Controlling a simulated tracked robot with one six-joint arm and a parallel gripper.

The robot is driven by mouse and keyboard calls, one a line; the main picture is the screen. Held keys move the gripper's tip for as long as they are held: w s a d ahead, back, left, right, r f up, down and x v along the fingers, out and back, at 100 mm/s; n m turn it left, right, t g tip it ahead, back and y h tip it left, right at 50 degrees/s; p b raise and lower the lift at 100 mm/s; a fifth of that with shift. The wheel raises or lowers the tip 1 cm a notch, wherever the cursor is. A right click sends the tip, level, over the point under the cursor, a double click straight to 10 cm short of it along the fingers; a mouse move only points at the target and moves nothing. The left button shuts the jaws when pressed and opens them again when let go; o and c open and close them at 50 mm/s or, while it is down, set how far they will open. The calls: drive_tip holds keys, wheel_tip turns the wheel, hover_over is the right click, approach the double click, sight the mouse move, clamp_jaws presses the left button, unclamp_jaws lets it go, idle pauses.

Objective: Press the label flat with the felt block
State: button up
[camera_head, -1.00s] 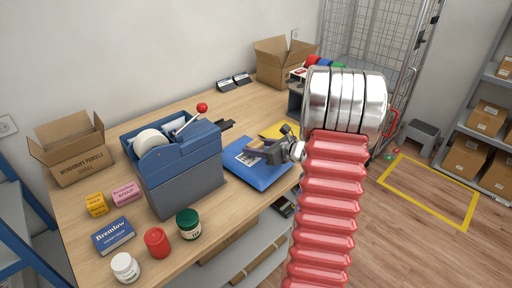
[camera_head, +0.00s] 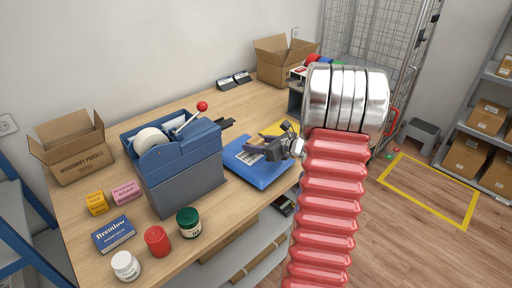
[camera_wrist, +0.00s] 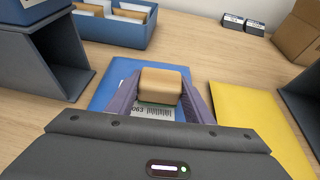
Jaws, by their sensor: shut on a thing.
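The felt block (camera_wrist: 160,84) is tan with rounded edges and sits between the fingers of my gripper (camera_wrist: 158,98) in the wrist view. My gripper is shut on it. The white label (camera_wrist: 152,111) with a barcode and the digits "063" shows just below the block, on a blue parcel (camera_wrist: 112,78). The block hides the label's far part, and I cannot tell whether the block touches it. In the head view my gripper (camera_head: 262,149) is over the blue parcel (camera_head: 255,172), and the block is too small there to make out clearly.
A yellow mailer (camera_wrist: 252,105) lies right of the parcel. The blue-grey label dispenser (camera_head: 178,165) stands left of it on the wooden counter (camera_head: 85,205). Jars and small boxes stand at the front left. Open cartons (camera_head: 72,150) stand towards the back.

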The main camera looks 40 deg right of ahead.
drive_tip(key=shift+r, duration=2.3)
drive_tip(key=shift+s, duration=0.1)
